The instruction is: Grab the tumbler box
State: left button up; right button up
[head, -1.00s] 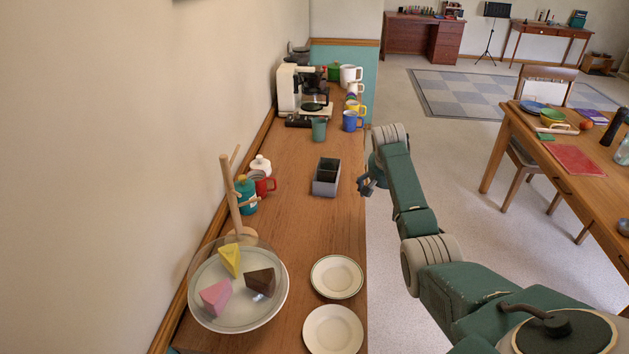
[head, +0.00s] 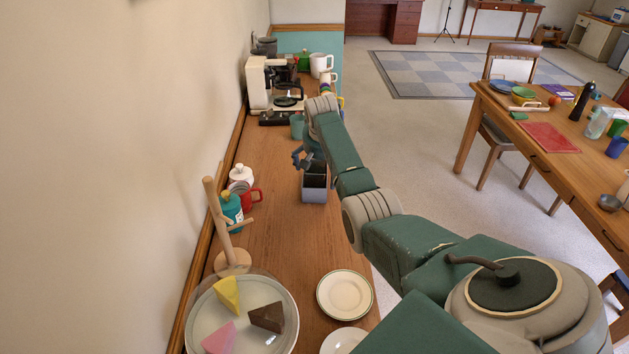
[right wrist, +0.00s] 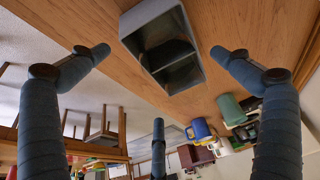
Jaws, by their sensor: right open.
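The tumbler box appears to be the grey open-topped box (head: 314,196) on the wooden counter, with a divider making two compartments. Its inside is dark. My right gripper (head: 303,158) is just behind and above the box in the head view, with my right arm reaching over the counter from the right. In the right wrist view the gripper (right wrist: 159,54) has its fingers spread wide, with the box (right wrist: 147,13) lying in view between the two upper fingertips. The fingers hold nothing and appear apart from the box. My left gripper is not in view.
The counter (head: 272,222) holds a coffee maker (head: 270,85) and several mugs at the back. A red mug (head: 253,198), a teal bottle (head: 232,209) and a wooden mug tree (head: 217,220) stand left of the box. Plates (head: 344,295) and a cake dish lie in front.

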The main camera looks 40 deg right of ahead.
aim_at(320, 172)
jog(key=shift+w+d+f, duration=0.1)
jog(key=shift+w+f, duration=0.05)
jog(key=shift+f, duration=0.25)
jog(key=shift+w+f, duration=0.15)
jog(key=shift+f, duration=0.1)
jog(key=b+x, duration=0.1)
jog(key=x, duration=0.2)
jog(key=shift+w+f, duration=0.1)
jog(key=shift+f, duration=0.2)
jog(key=shift+w+d+f, duration=0.1)
jog(key=shift+d+f, duration=0.1)
jog(key=shift+f, duration=0.15)
jog(key=shift+w+d+f, duration=0.1)
jog(key=shift+f, duration=0.35)
jog(key=shift+r, duration=0.1)
jog(key=c, duration=1)
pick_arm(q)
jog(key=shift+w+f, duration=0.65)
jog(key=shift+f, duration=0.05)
